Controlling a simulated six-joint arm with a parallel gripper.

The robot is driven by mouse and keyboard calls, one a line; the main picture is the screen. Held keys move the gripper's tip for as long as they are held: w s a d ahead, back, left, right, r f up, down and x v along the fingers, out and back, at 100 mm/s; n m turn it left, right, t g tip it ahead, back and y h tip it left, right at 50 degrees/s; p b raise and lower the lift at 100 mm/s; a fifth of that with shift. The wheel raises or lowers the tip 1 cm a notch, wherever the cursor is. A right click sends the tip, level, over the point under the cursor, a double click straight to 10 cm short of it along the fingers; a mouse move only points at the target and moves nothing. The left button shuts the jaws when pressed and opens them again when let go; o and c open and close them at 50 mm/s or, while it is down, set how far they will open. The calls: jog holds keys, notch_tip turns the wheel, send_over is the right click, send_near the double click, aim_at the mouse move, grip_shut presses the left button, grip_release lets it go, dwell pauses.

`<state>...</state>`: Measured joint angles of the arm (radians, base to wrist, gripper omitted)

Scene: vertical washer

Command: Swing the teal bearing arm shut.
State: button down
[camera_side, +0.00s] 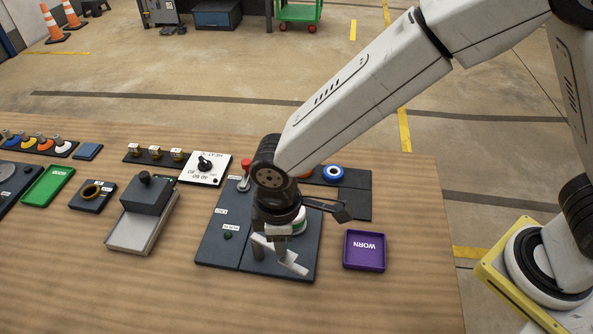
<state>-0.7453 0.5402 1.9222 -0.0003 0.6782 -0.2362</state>
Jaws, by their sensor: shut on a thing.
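My gripper (276,257) points down over a dark base plate (217,247) with white labels. It is shut on a part that its own fingers and wrist mostly hide, apparently the teal bearing arm. A white and green part (299,223) shows just behind and right of the fingers; I cannot tell whether it belongs to the bearing arm. How far the arm is swung is hidden.
A purple tray (364,251) marked WORN stands right of the plate. A blue ring (333,173) lies on a dark plate behind. A white dial panel (206,167), a red-topped lever (245,176) and a grey block device (142,213) stand left. Bare wood lies in front.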

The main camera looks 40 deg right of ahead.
jog(key=shift+d, duration=0.1)
dwell(0.9)
jog(key=w+d+n, duration=0.3)
jog(key=w+n, duration=0.3)
jog(key=n, duration=0.9)
jog(key=shift+w+n, duration=0.15)
jog(key=shift+n, duration=0.15)
dwell(0.5)
jog(key=shift+c, duration=1.8)
grip_release()
